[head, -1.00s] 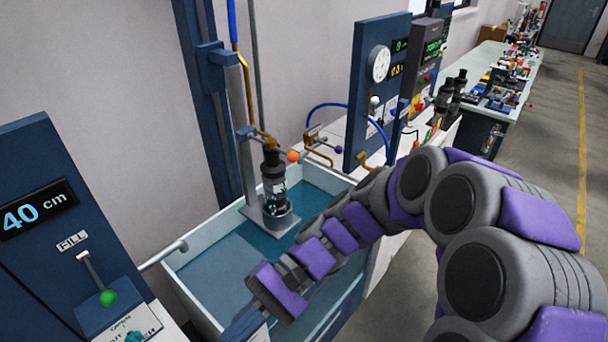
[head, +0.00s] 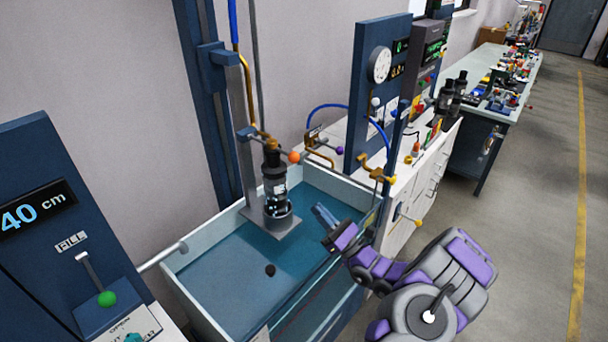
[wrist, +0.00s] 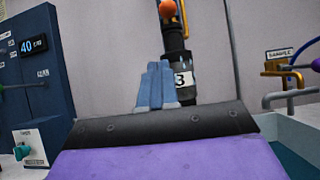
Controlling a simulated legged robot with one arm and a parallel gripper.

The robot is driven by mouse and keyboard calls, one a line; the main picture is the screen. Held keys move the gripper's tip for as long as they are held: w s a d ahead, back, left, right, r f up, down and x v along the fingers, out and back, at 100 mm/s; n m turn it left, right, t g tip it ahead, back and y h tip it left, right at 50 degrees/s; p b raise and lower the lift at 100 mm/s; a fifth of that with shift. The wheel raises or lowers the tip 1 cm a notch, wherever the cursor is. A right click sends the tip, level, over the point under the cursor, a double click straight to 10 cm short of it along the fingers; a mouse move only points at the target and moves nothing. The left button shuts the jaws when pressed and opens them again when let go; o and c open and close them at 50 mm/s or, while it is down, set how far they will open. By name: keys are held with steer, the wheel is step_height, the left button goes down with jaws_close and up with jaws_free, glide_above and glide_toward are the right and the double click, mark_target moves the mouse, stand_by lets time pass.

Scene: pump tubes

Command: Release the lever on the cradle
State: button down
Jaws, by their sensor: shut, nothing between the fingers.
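A dark pump tube (head: 274,180) stands upright in a grey cradle (head: 250,190) inside the water tank. An orange ball knob (head: 293,157) sits at the right of the tube's top, beside brass pipework; I cannot tell for sure that it is the cradle lever's end. My gripper (head: 322,214) is shut and empty, to the right of the tube and apart from it, over the tank's right side. In the wrist view the blue fingers (wrist: 157,70) are together, in front of the tube marked 3 (wrist: 181,80). The orange knob (wrist: 168,8) shows above them.
The tank (head: 325,181) has pale raised walls. A blue panel (head: 40,215) with a 40 cm display and a green-knobbed fill lever (head: 107,298) stands at left. A small dark object (head: 270,270) is in the tank.

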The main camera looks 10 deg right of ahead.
steer(key=w+a+r+m+t+h+b, duration=0.1)
steer(key=w+a+r+b, duration=0.2)
steer(key=w+r, duration=0.5)
steer(key=shift+a+r, duration=0.15)
steer(key=shift+a, duration=0.15)
stand_by(0.6)
